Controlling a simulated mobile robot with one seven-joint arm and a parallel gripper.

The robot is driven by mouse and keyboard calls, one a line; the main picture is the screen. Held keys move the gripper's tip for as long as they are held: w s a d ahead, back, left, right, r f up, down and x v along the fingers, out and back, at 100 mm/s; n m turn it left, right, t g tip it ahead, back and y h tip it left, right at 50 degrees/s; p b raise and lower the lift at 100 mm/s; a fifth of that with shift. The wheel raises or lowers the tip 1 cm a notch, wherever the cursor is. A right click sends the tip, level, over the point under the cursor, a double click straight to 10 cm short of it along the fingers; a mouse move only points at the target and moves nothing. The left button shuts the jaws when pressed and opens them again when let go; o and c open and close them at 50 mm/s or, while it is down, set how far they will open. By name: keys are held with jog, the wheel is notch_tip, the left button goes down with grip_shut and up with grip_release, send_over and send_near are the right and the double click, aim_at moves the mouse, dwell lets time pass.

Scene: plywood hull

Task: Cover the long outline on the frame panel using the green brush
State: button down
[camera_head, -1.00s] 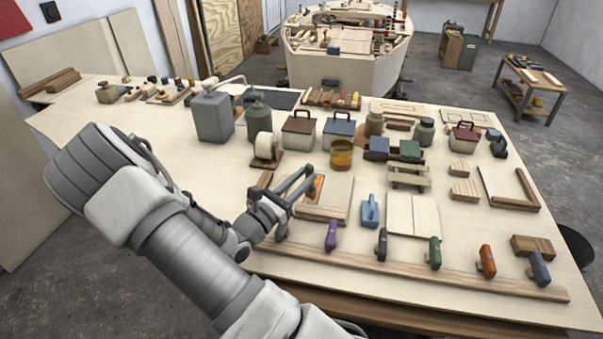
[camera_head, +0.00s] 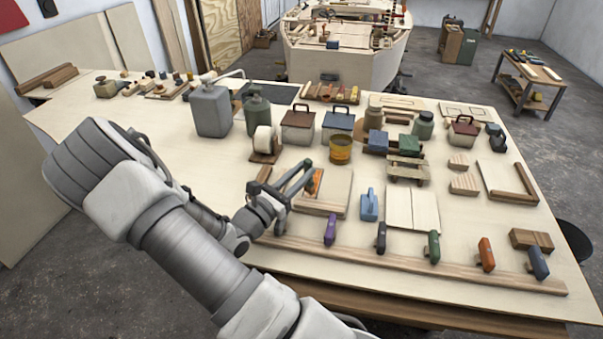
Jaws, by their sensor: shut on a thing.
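My gripper (camera_head: 290,193) is at the left part of a pale wooden panel (camera_head: 337,193) with a brown strip along its near edge, which I take as the frame panel. The gripper is shut on a slim tool with a dull green end (camera_head: 308,164), seemingly the green brush. Its bristles are hidden or too small to make out. An orange patch (camera_head: 317,182) shows on the panel beside the gripper. I cannot tell whether the brush touches the panel. The outline itself cannot be made out.
An amber pot (camera_head: 340,150) stands behind the panel. A blue upright tool (camera_head: 369,205) stands close on its right. Purple (camera_head: 330,230), black, green (camera_head: 434,247), orange and blue handled tools line the front rail (camera_head: 400,268). Cans and boxes stand behind; the table's left is fairly clear.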

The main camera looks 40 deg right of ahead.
jog(key=shift+w, duration=0.15)
jog(key=shift+w+d, duration=0.1)
jog(key=shift+w, duration=0.4)
jog(key=shift+f+b, duration=0.35)
jog(key=shift+f, duration=0.3)
jog(key=shift+w+d, duration=0.1)
jog(key=shift+d, duration=0.05)
jog(key=shift+w+d, duration=0.55)
jog(key=shift+d, duration=0.05)
